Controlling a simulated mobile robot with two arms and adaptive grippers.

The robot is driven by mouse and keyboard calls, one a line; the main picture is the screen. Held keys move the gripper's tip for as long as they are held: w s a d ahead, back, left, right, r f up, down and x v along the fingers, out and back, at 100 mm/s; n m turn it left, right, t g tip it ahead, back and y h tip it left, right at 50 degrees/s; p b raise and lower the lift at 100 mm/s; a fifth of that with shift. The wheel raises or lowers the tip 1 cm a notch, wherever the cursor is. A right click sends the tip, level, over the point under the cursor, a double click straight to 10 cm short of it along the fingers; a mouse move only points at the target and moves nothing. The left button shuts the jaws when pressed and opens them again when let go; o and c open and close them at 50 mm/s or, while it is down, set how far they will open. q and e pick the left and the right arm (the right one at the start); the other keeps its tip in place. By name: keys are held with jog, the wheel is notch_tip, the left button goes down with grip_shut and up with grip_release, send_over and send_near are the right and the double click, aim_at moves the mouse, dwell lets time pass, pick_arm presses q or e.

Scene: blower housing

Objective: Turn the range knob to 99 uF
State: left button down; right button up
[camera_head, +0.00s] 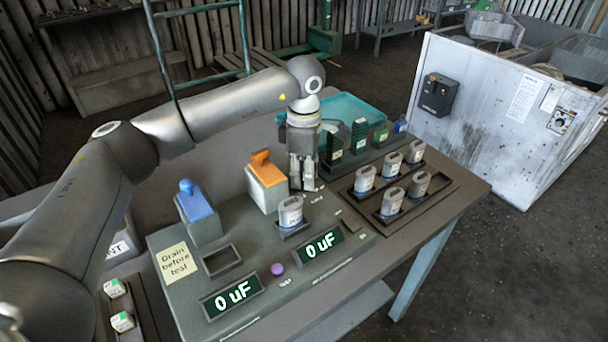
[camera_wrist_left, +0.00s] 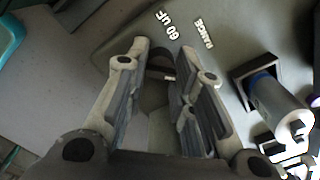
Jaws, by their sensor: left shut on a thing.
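The grey tester panel (camera_head: 245,260) lies on the bench. My left gripper (camera_head: 303,184) points down at its back right part, beside the orange-topped block. In the left wrist view the gripper (camera_wrist_left: 165,75) is shut on the dark range knob (camera_wrist_left: 160,66), which shows only partly between the fingertips. The printed labels "60 uF" (camera_wrist_left: 176,25) and "RANGE" (camera_wrist_left: 203,33) are beside the knob. The knob's pointing direction is hard to make out. The knob is hidden by the fingers in the head view. My right gripper is not in view.
A capacitor (camera_head: 290,212) stands in a socket close to the gripper. A blue-topped block (camera_head: 196,212), an orange-topped block (camera_head: 266,180) and two displays reading "0 uF" (camera_head: 232,297) are on the panel. Several capacitors stand in a tray (camera_head: 437,203) at the right.

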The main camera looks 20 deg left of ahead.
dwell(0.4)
pick_arm(q)
jog(key=c, duration=1.2)
grip_release()
notch_tip(320, 180, up, 12)
